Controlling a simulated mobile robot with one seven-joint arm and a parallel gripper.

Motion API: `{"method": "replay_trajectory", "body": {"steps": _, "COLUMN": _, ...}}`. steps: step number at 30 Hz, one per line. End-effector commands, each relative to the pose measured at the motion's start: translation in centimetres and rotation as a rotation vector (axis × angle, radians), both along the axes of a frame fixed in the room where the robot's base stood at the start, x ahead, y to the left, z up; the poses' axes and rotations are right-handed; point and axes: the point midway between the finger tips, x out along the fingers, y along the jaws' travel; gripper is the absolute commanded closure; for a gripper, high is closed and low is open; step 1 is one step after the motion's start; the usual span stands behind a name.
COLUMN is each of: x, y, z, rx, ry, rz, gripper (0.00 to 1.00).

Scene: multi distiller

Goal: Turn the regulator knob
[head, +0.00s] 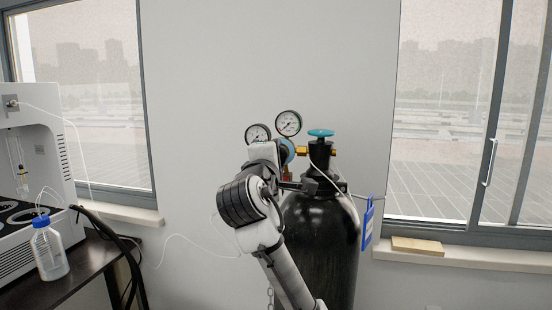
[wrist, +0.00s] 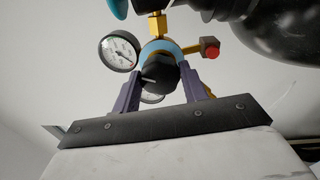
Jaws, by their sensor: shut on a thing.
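The regulator, blue with brass fittings, is on top of the black gas cylinder (head: 325,240). The black regulator knob (wrist: 157,73) faces the wrist camera. My gripper (wrist: 160,70) has one purple finger on each side of the knob and is shut on it. In the head view my arm hides the knob and the fingers. A red-tipped fitting (wrist: 209,47) sticks out right of the knob in the wrist view.
A turquoise valve handle (head: 321,133) sits on the cylinder top, right of the regulator. A blue tag (head: 368,222) hangs at the cylinder's right. A dark table (head: 75,277) with a blue-capped bottle (head: 49,250) and a white machine (head: 50,130) stand at left.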

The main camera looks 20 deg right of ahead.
Motion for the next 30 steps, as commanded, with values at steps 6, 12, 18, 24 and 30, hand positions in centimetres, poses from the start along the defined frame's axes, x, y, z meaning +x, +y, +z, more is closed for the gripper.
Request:
{"method": "replay_trajectory", "body": {"steps": 6, "x": -0.02, "y": -0.04, "z": 0.1, "rx": -0.123, "ry": 0.082, "rz": -0.001, "gripper": 0.8}}
{"method": "replay_trajectory", "body": {"steps": 12, "x": -0.02, "y": -0.04, "z": 0.08, "rx": -0.195, "ry": 0.131, "rz": -0.001, "gripper": 0.8}}
{"method": "replay_trajectory", "body": {"steps": 18, "x": -0.01, "y": -0.01, "z": 0.09, "rx": -0.23, "ry": 0.154, "rz": 0.001, "gripper": 0.8}}
{"method": "replay_trajectory", "body": {"steps": 24, "x": -0.01, "y": 0.02, "z": 0.1, "rx": -0.239, "ry": 0.16, "rz": 0.001, "gripper": 0.8}}
{"method": "replay_trajectory", "body": {"steps": 30, "x": -0.01, "y": 0.02, "z": 0.11, "rx": -0.238, "ry": 0.16, "rz": 0.001, "gripper": 0.8}}
